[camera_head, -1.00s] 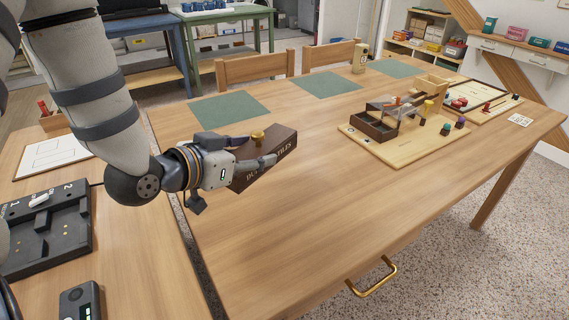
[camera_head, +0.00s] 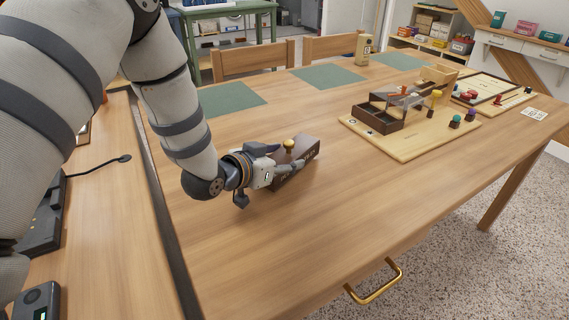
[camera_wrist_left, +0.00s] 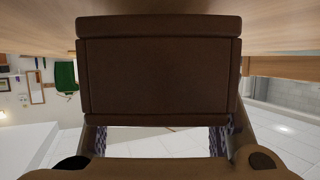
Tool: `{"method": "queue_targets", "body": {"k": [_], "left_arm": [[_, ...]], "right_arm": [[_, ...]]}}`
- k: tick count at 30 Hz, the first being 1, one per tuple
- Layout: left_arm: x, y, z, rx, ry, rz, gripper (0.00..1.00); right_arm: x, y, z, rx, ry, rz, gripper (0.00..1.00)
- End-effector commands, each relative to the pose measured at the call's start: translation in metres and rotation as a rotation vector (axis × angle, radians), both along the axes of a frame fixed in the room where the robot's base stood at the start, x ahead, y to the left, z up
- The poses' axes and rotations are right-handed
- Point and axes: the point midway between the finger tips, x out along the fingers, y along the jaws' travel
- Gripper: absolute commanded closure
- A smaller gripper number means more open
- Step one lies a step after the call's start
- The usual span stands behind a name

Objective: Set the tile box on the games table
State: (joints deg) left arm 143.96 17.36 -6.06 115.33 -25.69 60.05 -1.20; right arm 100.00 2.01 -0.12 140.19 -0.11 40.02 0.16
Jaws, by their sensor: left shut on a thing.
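The tile box (camera_head: 308,152) is dark brown with a gold knob on its lid and pale lettering on its side. My left gripper (camera_head: 284,160) is shut on it, with a finger on each side of the box. The box is over the left part of the games table (camera_head: 300,235), low; I cannot tell if its underside touches the wood. In the left wrist view the brown box (camera_wrist_left: 160,75) fills the middle, between the fingers. My right gripper is not in view.
Green mats (camera_head: 328,75) lie along the table's far side. A pale board (camera_head: 420,141) with a dark tray and coloured pieces stands toward the right. The wood around the box and in front is clear. A brass handle (camera_head: 374,283) is on the front edge.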

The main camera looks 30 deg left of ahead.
Motion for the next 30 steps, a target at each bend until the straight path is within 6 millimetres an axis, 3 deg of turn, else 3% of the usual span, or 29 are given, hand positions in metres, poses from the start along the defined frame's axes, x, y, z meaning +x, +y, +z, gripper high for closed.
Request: {"method": "queue_targets", "body": {"k": [1, 8, 22, 23, 24, 25, 30], "left_arm": [[0.0, 0.0, -0.01, -0.001, 0.002, 0.0, 0.87], [0.001, 0.0, -0.007, 0.0, -0.005, 0.0, 0.87], [-0.001, 0.0, -0.024, 0.0, 0.004, -0.001, 0.87], [-0.002, 0.0, -0.025, 0.0, 0.008, -0.001, 0.46], [-0.002, 0.0, -0.026, 0.0, 0.009, -0.001, 0.37], [-0.003, 0.0, -0.026, -0.001, 0.01, 0.0, 0.3], [-0.003, -0.001, -0.028, -0.001, 0.015, -0.001, 0.3]], "right_arm": [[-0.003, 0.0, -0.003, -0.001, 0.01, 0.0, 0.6], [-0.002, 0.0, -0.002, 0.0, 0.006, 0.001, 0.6], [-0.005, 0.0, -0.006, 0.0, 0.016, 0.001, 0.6], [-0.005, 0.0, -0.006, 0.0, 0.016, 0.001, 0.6], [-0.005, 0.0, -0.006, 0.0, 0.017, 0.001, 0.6], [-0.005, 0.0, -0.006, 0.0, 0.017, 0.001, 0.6], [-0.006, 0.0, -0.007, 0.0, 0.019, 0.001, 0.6]]}}
